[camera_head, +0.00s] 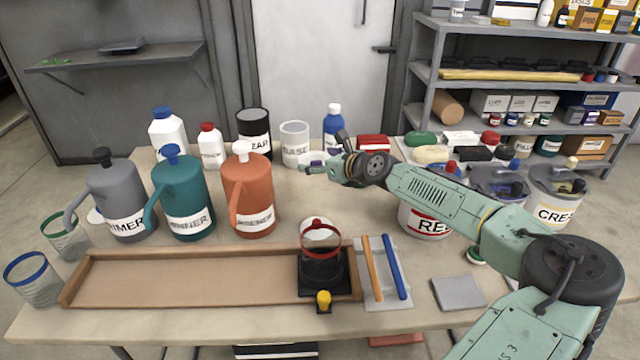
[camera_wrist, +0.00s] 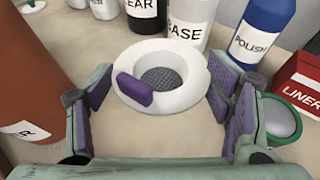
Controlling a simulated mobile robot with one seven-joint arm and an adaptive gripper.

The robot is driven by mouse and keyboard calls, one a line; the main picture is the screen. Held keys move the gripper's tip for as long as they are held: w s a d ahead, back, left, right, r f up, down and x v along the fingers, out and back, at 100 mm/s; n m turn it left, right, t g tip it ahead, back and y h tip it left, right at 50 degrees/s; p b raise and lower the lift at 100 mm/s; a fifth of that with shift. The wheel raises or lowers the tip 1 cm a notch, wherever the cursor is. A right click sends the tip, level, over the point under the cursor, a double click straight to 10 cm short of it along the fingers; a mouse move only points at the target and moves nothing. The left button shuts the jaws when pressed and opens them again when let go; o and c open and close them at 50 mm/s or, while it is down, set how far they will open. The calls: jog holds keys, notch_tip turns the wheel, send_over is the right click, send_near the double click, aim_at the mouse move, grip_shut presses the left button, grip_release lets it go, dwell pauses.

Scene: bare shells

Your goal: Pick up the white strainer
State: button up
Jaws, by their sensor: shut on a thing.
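The white strainer (camera_wrist: 193,92) is a round white ring with a grey mesh middle, and a purple block lies across its near left rim in the wrist view. My gripper (camera_wrist: 165,100) has its fingers on both sides of the ring and is shut on it. In the head view, my gripper (camera_head: 322,166) is over the back of the table. The strainer (camera_head: 311,158) shows there only as a small white patch behind the fingers. I cannot tell whether it touches the table.
A white BASE can (camera_head: 295,146), a blue POLISH bottle (camera_head: 333,122) and a red LINER box (camera_head: 373,143) stand close around the gripper. An orange jug (camera_head: 248,192) is to the left. A wooden tray (camera_head: 180,280) lies in front. Paint buckets (camera_head: 425,221) stand right.

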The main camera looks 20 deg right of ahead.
jog(key=s+a+r+b, duration=0.1)
jog(key=s+a+b, duration=0.15)
jog(key=s, duration=0.65)
jog(key=s+a+b, duration=0.2)
jog(key=s+a, duration=0.1)
jog(key=s, duration=0.6)
jog(key=s+a+r+n+g+y+b, duration=0.25)
jog(key=s+a+r+n+y, duration=0.25)
jog(key=s+a+r, duration=0.45)
jog(key=s+d+f, duration=0.1)
jog(key=s+f, duration=0.1)
jog(key=s, duration=0.5)
jog(key=s+d+f+b, duration=0.1)
jog(key=s+d+f, duration=0.1)
jog(key=s, duration=0.4)
jog(key=shift+s+f+m, duration=0.2)
jog(key=shift+s+m, duration=0.1)
jog(key=shift+s, duration=0.05)
jog(key=shift+w+d, duration=0.1)
jog(key=shift+w, duration=0.2)
jog(key=w+d+f+p, duration=0.1)
jog(key=w, duration=0.3)
jog(key=w+d+f+p, duration=0.1)
jog(key=w+d+f, duration=0.1)
jog(key=w, duration=0.3)
jog(key=w+d+f+p, duration=0.1)
jog(key=w, duration=0.4)
jog(key=shift+w+d+f, duration=0.2)
jog(key=shift+d+f, duration=0.05)
jog(key=shift+f, duration=0.3)
